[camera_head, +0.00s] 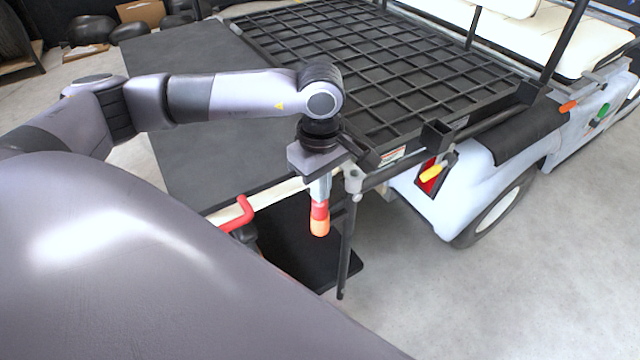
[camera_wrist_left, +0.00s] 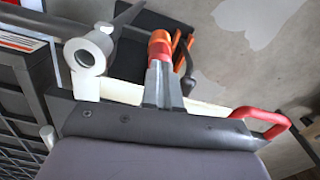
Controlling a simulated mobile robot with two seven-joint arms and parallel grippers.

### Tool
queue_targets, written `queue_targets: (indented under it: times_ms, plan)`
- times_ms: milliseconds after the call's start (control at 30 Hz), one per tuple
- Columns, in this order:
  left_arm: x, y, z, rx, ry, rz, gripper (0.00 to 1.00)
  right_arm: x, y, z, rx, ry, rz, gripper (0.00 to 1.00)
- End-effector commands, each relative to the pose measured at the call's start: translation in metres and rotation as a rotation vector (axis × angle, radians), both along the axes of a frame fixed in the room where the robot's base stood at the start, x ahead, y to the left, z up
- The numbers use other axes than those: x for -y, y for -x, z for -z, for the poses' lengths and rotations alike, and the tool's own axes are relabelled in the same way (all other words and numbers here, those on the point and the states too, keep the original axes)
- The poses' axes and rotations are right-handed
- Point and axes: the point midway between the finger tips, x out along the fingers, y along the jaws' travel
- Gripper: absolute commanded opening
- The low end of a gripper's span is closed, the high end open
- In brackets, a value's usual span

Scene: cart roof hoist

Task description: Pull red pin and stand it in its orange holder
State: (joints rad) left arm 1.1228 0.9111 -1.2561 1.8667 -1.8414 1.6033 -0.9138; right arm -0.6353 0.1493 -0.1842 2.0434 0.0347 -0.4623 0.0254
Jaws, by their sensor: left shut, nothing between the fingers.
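My left gripper (camera_head: 320,190) points down beside the rear corner of the cart, shut with nothing gripped. It also shows in the left wrist view (camera_wrist_left: 161,80). A red and orange piece (camera_head: 319,220) lies in line with its fingertips, also in the wrist view (camera_wrist_left: 160,42); I cannot tell whether it is the pin or part of the fingertips. A bent red handle (camera_head: 240,214) sticks out at the deck edge, also in the wrist view (camera_wrist_left: 265,116). An orange part (camera_wrist_left: 184,50) shows beside the fingertips in the wrist view, partly hidden; I cannot tell if it is the holder.
The cart's dark grid rack (camera_head: 370,55) and flat deck (camera_head: 190,110) lie behind my arm. A dark post (camera_head: 345,240) hangs right of the gripper. A black plate (camera_head: 320,262) lies below. The floor at right is clear.

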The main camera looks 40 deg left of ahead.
Motion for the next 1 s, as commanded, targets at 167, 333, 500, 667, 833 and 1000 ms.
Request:
queue_targets:
  times_ms: [167, 333, 500, 667, 833, 1000]
  plan:
    - [0.0, 0.0, 0.005, 0.0, 0.0, 0.001, 0.0, 0.0, 0.0, 0.005, 0.0, 0.0, 0.0, 0.43]
    - [0.0, 0.0, 0.006, -0.002, 0.0, 0.001, 0.0, 0.0, 0.0, 0.006, -0.001, 0.0, 0.0, 0.43]
    - [0.0, 0.001, -0.002, -0.002, 0.0, 0.001, 0.0, 0.0, 0.0, 0.0, -0.001, 0.0, 0.0, 0.43]
    - [0.0, 0.0, -0.019, 0.0, 0.001, 0.001, 0.0, 0.0, 0.0, -0.009, -0.001, 0.0, 0.0, 0.43]
    - [0.0, 0.0, -0.027, 0.0, 0.0, 0.0, 0.0, 0.0, 0.0, -0.012, -0.001, 0.0, 0.0, 0.43]
    - [0.0, 0.0, -0.044, 0.003, 0.001, 0.0, 0.0, 0.0, 0.0, -0.014, -0.001, 0.001, -0.001, 0.43]
